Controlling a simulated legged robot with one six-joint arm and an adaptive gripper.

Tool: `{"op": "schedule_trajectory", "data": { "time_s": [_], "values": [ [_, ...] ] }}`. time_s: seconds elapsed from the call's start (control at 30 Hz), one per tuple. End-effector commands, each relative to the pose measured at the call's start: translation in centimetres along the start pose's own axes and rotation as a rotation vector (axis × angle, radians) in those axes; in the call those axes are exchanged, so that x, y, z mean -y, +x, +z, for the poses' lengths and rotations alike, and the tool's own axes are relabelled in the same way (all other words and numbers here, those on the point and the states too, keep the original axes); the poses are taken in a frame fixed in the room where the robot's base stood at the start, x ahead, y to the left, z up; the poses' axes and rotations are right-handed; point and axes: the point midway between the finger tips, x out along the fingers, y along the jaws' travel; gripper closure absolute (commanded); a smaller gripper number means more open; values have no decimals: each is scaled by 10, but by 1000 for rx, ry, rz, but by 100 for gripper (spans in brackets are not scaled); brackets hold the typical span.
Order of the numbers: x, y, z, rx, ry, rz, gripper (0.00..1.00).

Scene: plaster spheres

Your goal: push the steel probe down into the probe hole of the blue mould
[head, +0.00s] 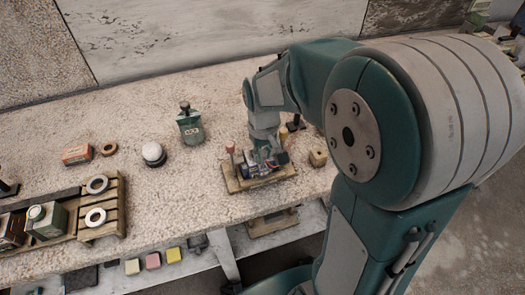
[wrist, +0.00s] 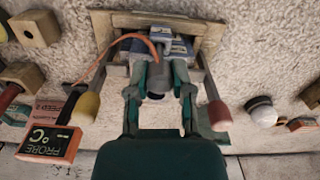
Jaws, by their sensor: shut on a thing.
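My gripper (wrist: 158,78) is shut on a grey cylinder, which looks like the steel probe (wrist: 157,88). An orange cable runs from near its top to the left. The blue mould (wrist: 178,47) shows just beyond the fingertips, on a wooden tray (wrist: 207,28). The probe's lower end and the probe hole are hidden, so I cannot tell how deep the probe sits. In the head view my gripper (head: 266,157) is low over the same wooden tray (head: 243,184), and my arm and fingers hide most of the mould.
Yellow (wrist: 84,106) and red (wrist: 218,113) knobs stand on either side of my gripper. An orange-black probe meter (wrist: 50,143) lies at left. A wooden block (head: 318,157) is right of the tray. A white ball (head: 153,153) and green can (head: 189,124) stand left, with clear tabletop between.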

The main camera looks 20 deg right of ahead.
Motion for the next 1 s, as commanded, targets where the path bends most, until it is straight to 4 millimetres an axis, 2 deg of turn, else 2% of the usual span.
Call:
{"op": "schedule_trajectory", "data": {
  "time_s": [0.2,0.23,0.27,0.3,0.33,1.0],
  "values": [
    [0,5,0,0,0,0,100],
    [0,5,0,0,0,0,66],
    [0,5,0,-1,0,0,53],
    [0,5,0,-1,0,0,35],
    [0,4,0,-1,0,0,31],
    [0,2,0,-1,0,0,31]
  ]
}}
